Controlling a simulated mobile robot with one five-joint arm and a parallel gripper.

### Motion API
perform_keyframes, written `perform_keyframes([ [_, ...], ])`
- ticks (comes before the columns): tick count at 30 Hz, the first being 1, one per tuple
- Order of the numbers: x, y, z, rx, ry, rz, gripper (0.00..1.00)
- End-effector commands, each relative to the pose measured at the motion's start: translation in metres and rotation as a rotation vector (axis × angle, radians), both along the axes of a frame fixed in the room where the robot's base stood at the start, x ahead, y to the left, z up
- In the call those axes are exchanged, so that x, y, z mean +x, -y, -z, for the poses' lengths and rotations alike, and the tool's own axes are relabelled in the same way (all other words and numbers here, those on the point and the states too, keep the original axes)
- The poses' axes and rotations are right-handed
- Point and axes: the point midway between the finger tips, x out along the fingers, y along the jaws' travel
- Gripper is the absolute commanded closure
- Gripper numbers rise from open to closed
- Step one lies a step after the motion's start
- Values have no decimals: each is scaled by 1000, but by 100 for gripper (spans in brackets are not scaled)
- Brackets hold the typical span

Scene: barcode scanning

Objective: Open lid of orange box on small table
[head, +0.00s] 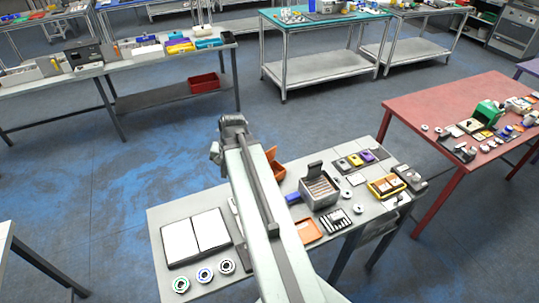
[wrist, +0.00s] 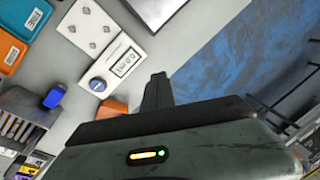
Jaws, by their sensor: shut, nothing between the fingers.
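In the head view an orange box (head: 277,171) stands at the far edge of the small table (head: 200,285), just right of my arm. An orange flap-like part shows at its top left; my arm hides the rest, so I cannot tell how its lid stands. In the wrist view a small piece of orange (wrist: 113,107), likely the same box, shows left of my gripper (wrist: 158,82). The gripper is shut and empty, apart from the orange piece. In the head view my arm reaches over the table and its fingertips cannot be made out.
A flat orange tray (head: 308,230) lies nearer. A white device with a display (wrist: 122,62) shows in the wrist view. Open blue floor (wrist: 235,60) lies beyond the table.

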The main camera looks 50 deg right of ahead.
Motion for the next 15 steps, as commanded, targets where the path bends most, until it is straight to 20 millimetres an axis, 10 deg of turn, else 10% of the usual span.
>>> perform_keyframes([
  [1, -15, 48, -7, 26, 32, 154, 100],
  [6, -66, 159, -19, 98, 129, 557, 100],
  [15, -102, 213, -26, 136, 188, 767, 100],
])
